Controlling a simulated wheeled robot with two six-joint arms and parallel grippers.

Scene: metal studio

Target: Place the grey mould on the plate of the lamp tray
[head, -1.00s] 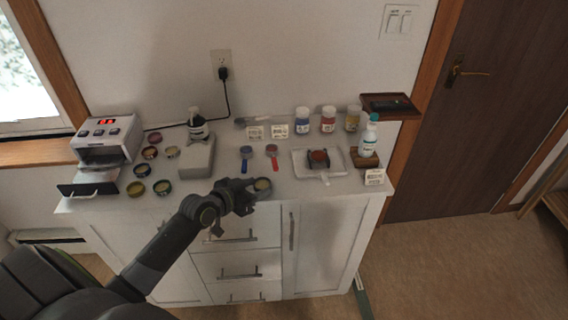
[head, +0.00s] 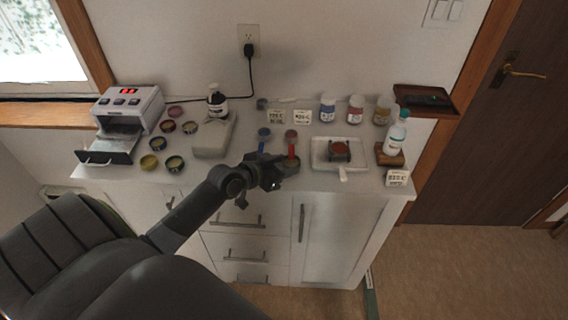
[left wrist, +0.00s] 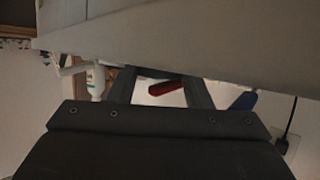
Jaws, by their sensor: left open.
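A round mould with a greyish rim and tan middle, which I take for the grey mould (head: 291,164), lies near the counter's front edge. My left gripper (head: 276,172) is open at its left side; its fingers partly cover it, and I cannot tell if they touch it. In the left wrist view the open fingers (left wrist: 158,90) show a red handle between them, with no mould clearly visible. The lamp (head: 130,106) stands at the counter's left end. Its dark-fronted tray (head: 105,157) is pulled out; the plate is hard to make out. My right gripper is not in view.
Several other round moulds (head: 149,162) lie beside the lamp. Blue (head: 264,134) and red-handled (head: 291,148) tools and a white tray (head: 322,165) are close by.

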